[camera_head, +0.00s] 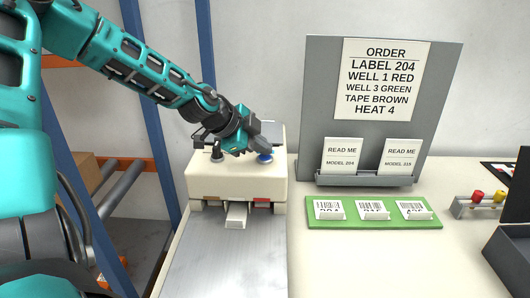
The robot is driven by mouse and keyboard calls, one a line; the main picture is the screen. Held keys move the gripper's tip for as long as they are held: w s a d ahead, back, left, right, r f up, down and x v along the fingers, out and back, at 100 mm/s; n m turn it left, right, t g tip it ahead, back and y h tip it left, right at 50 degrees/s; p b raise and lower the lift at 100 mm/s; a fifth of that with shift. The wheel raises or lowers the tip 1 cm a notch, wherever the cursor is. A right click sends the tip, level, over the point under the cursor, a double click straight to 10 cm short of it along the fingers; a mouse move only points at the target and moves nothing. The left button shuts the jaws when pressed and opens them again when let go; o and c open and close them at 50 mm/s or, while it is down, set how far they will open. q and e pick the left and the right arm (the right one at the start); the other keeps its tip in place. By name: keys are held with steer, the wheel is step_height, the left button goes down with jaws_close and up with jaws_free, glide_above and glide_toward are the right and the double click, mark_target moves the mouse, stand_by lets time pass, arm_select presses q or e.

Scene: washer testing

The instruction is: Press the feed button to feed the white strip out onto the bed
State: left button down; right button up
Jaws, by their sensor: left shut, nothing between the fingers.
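A cream-coloured machine (235,182) stands at the head of a grey metal bed (225,262). On its top are a blue button (265,158) on the right and a dark knob or button (217,155) on the left. A short white strip (237,215) sticks out of the slot at the machine's front, over the start of the bed. My left gripper (266,146) is shut and empty, its tips just over the blue button. I cannot tell whether they touch it. My right gripper is not in view.
An order board (450,70) with a printed sheet and two cards stands behind on the right. A green tray (317,222) with white labels lies before it. Red and yellow plugs (477,197) sit in a rack further right, beside a dark box (510,252).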

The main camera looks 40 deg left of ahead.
mark_target(261, 157)
arm_select(q)
steer(key=shift+s, duration=0.1)
step_height(261, 157, up, 6)
steer(key=p, duration=0.5)
steer(key=shift+r, duration=0.1)
stand_by(0.9)
